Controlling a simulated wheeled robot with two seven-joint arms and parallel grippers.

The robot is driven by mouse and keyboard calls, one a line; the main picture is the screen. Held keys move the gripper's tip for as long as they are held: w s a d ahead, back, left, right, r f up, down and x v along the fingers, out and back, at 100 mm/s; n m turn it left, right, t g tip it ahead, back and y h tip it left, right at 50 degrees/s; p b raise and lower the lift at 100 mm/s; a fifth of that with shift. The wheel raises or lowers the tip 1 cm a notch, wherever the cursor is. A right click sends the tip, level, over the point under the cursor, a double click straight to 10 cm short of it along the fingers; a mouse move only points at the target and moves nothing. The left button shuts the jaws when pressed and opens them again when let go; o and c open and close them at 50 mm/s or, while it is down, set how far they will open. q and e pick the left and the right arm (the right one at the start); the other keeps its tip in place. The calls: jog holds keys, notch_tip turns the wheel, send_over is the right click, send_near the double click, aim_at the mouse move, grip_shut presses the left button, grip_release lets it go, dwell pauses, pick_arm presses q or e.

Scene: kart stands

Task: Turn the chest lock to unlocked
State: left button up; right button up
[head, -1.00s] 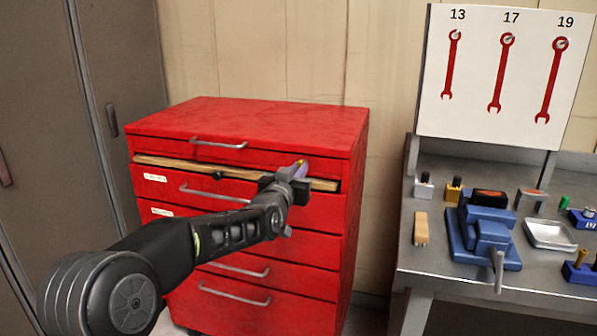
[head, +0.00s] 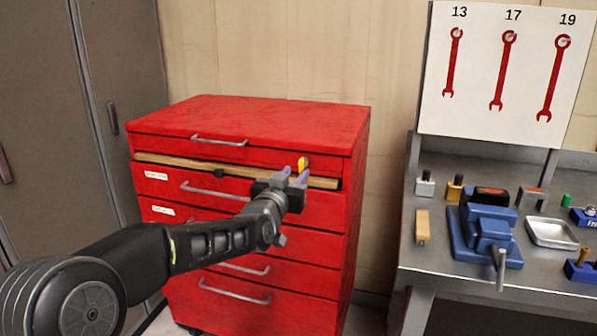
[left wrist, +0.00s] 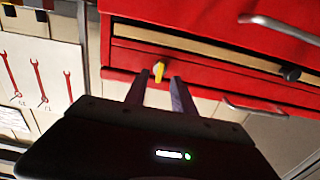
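The red tool chest (head: 245,113) stands against the wall, with a yellow lock key (head: 303,163) at the upper right of its front. The key also shows in the left wrist view (left wrist: 159,72), beyond and between the two fingertips. My left gripper (head: 294,176) is open just in front of and slightly below the key, with a finger to each side. In the left wrist view the gripper (left wrist: 157,84) shows its fingers apart with nothing between them. I cannot tell whether a fingertip touches the key. My right gripper is not in view.
A wooden bar (head: 235,172) runs across the chest front below the top drawer. Drawer handles (head: 219,141) stick out. A workbench (head: 440,258) with a blue vise (head: 485,236) is on the right, a grey cabinet (head: 118,80) on the left.

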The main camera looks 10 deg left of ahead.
pick_arm(q)
jog(key=s, duration=0.3)
jog(key=shift+s+a, duration=0.1)
jog(key=shift+s, duration=0.2)
jog(key=s+d+f+g+h, duration=0.1)
jog(key=s+d+f+g, duration=0.3)
jog(key=f, duration=0.9)
jog(key=s+d+f+n+g, duration=0.1)
jog(key=s+d+f+g, duration=0.15)
jog(key=s+f, duration=0.65)
jog(key=s+d+f+g+h, duration=0.1)
jog(key=s+d+f+g, duration=0.15)
jog(key=f, duration=1.35)
jog(key=s+d+f+n+g, duration=0.1)
jog(key=s+d+f+g, duration=0.15)
jog(key=s+f, duration=0.5)
jog(key=s+d+f+g+h, duration=0.1)
jog(key=s+f+g, duration=0.25)
jog(key=s, duration=0.75)
jog(key=s+d+f+n+g, duration=0.1)
jog(key=s+f+g, duration=0.1)
jog(key=s+f, duration=0.6)
notch_tip(320, 180, up, 17)
jog(key=p, duration=1.5)
jog(key=shift+s+f, duration=0.2)
jog(key=shift+s, duration=0.1)
